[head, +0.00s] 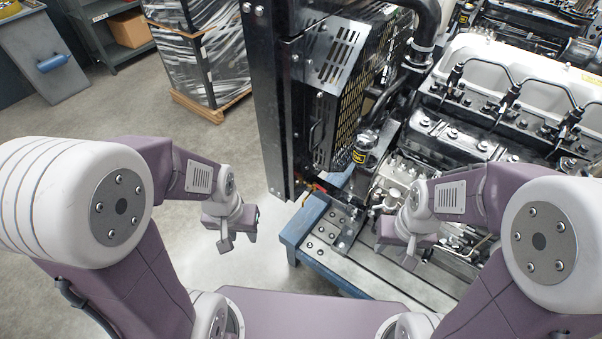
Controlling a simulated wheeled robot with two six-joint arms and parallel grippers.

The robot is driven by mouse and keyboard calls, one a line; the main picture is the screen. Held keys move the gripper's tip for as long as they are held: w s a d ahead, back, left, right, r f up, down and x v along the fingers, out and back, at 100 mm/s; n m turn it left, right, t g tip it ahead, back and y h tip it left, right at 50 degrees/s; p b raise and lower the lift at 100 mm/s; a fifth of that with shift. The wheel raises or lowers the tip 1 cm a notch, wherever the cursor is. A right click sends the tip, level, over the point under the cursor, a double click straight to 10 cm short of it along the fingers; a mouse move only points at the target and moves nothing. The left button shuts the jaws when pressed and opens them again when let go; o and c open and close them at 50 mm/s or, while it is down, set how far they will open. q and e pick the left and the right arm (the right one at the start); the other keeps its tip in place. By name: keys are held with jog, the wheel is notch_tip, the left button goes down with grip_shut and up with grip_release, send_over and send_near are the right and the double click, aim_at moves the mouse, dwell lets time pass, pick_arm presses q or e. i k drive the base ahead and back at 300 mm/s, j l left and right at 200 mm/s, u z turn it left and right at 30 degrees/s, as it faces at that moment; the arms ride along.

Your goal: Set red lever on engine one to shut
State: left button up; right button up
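A large diesel engine (470,140) with a black radiator guard (335,70) stands on a blue-edged metal stand (307,222) in front of me and to the right. A small red-orange part (317,186) shows low by the foot of the radiator frame. It may be the red lever, but it is too small to tell its shape or position. My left gripper (226,245) hangs over open floor, left of the stand and apart from the engine. My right gripper (410,256) is above the stand's front, in front of the engine's lower side. Neither shows anything held; their finger gaps are unclear.
A second engine (540,25) stands behind at the top right. A wrapped pallet load (205,60) and a shelf with a cardboard box (128,30) stand at the back left. A grey cabinet (45,60) is at the far left. The floor between them and the stand is clear.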

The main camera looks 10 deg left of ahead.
aim_at(314, 183)
jog(key=i+j+z, duration=0.15)
jog(key=j, duration=0.3)
jog(key=j+z, duration=0.15)
jog(key=j, duration=0.3)
jog(key=i+j+z, duration=0.15)
jog(key=j, duration=0.3)
